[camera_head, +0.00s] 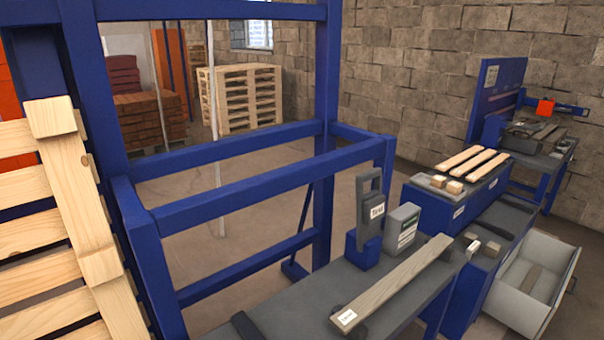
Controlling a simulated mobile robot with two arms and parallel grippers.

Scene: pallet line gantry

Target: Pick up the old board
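A long, greyish, weathered-looking board (400,279) lies on the dark grey bench top (292,300) at the lower middle. It runs diagonally from near left to far right. A white label sits on its near end, and its far end reaches the right edge of the bench. Small dark pieces show beside its ends; I cannot tell if they support it. Nothing is holding it. Neither of my grippers is in view.
A dark handled device (369,212) and a grey box (401,229) stand behind the board. A blue gantry frame (325,130) rises at left, beside a pallet (75,200). An open drawer (515,300) juts out at right. Pale boards (480,160) lie on a blue cabinet.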

